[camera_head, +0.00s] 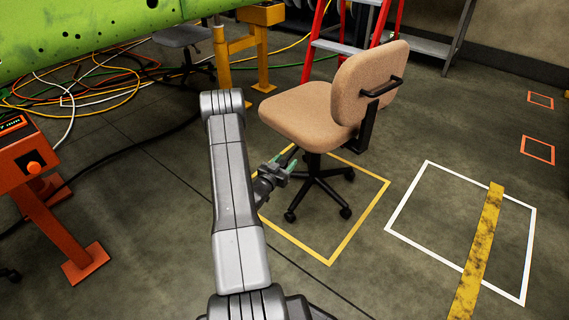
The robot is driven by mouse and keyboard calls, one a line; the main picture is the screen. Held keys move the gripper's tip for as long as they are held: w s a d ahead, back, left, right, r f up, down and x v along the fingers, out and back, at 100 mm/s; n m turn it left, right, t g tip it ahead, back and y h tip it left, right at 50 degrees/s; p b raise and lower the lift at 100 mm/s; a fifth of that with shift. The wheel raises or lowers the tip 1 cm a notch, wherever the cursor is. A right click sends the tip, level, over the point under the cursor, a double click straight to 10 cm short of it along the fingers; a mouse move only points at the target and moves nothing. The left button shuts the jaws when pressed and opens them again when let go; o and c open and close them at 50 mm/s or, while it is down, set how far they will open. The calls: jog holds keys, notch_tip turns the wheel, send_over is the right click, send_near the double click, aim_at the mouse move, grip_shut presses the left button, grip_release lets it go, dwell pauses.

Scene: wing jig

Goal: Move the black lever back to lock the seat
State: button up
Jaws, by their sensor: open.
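A tan office chair (297,108) stands on a black wheeled base, with its backrest to the right. The black lever (289,155) seems to show as a small dark shape under the seat's near side. My gripper (283,165), with greenish fingers, is low beside the chair's column, just below the seat edge. It is open, with its fingers pointing toward the underside of the seat. The lever seems to lie at or between the fingertips. I cannot tell if they touch it. The seat hides the rest of the mechanism.
The chair stands inside a yellow floor square (330,262). A white square (412,244) crossed by a yellow strip (477,250) lies to the right. A red ladder (318,40) stands behind. An orange stand (25,165) and cables are at left.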

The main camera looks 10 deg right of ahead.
jog(key=shift+c, duration=0.2)
grip_shut()
jog(key=shift+a, duration=0.1)
